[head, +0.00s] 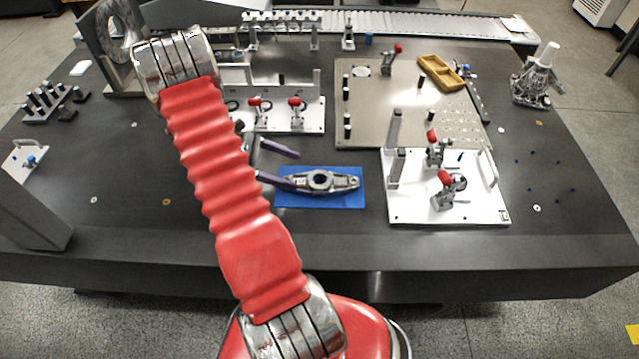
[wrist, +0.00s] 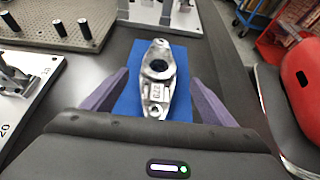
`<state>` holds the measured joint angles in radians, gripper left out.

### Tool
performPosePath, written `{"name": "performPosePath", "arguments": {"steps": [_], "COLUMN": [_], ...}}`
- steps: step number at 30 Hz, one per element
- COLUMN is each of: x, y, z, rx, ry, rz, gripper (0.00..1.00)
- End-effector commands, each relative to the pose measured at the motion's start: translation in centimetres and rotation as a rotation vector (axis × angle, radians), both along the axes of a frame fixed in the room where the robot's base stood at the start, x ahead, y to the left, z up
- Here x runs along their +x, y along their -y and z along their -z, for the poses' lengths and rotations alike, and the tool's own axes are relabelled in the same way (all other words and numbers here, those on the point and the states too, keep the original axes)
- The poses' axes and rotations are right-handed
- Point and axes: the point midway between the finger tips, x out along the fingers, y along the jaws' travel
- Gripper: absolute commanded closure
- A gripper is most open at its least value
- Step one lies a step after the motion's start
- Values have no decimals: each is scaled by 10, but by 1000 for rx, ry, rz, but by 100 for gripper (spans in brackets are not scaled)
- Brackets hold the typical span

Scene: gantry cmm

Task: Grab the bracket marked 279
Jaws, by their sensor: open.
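The bracket marked 279 (wrist: 157,78) is a silver metal casting with a round bore in its middle and a hole at each narrow end. It lies flat on a blue mat (wrist: 179,104), and in the head view the bracket (head: 339,183) lies lengthwise from left to right on the blue mat (head: 320,201). My gripper (wrist: 157,82) is open, with one purple finger on each side of the bracket in the wrist view. In the head view my gripper (head: 277,165) reaches in from the left, partly hidden by my red arm. Contact with the bracket cannot be told.
A white fixture plate (head: 410,211) with red-handled clamps stands right of the mat. Another clamp plate (head: 312,118) lies behind it. A perforated plate (head: 372,118) holds a yellow tray (head: 441,72). The dark table (head: 330,239) is clear in front of the mat.

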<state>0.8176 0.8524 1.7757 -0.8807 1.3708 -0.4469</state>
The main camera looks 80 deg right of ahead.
Motion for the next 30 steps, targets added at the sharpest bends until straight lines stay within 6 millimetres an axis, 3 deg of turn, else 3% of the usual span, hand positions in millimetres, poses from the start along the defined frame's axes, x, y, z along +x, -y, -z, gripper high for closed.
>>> {"name": "performPosePath", "arguments": {"steps": [10, 24, 30], "x": [-44, -50, -66], "y": [9, 11, 15], "z": [24, 29, 40], "rx": [0, 0, 1], "ry": [-1, 0, -1], "rz": [2, 0, 3], "gripper": [21, 21, 21]}}
